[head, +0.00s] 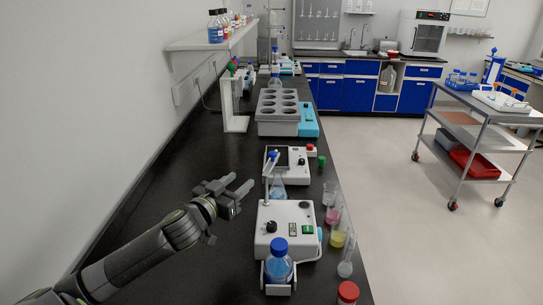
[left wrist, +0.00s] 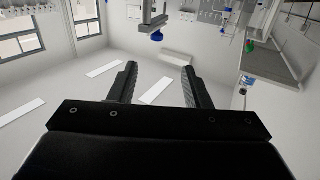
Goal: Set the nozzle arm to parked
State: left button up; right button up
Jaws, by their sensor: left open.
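The white dispenser box (head: 290,217) stands on the black bench, with a dark knob and a green switch on its front. A slim pale nozzle arm (head: 268,176) rises behind it to a blue top (head: 273,154); its exact angle is hard to tell. In the left wrist view, a grey post with a blue end (left wrist: 157,36) hangs from the top edge and looks like this nozzle arm upside down. My left gripper (head: 238,184) is open and empty, above the bench to the left of the nozzle arm and apart from it. My right gripper is out of view.
A blue-capped bottle (head: 279,265) sits in front of the box and a flask (head: 277,187) behind it. Several small cups line the right edge. Another white device (head: 294,160) and a grey rack (head: 278,107) stand farther back. The bench left of the box is clear.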

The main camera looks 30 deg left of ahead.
aim_at(270, 155)
pick_arm(q)
jog(key=w, duration=0.5)
jog(key=w+p, duration=0.1)
jog(key=w, duration=0.9)
jog(key=shift+r, duration=0.35)
jog(key=shift+w, duration=1)
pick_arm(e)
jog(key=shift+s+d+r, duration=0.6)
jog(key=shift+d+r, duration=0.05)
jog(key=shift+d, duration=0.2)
pick_arm(q)
grip_shut()
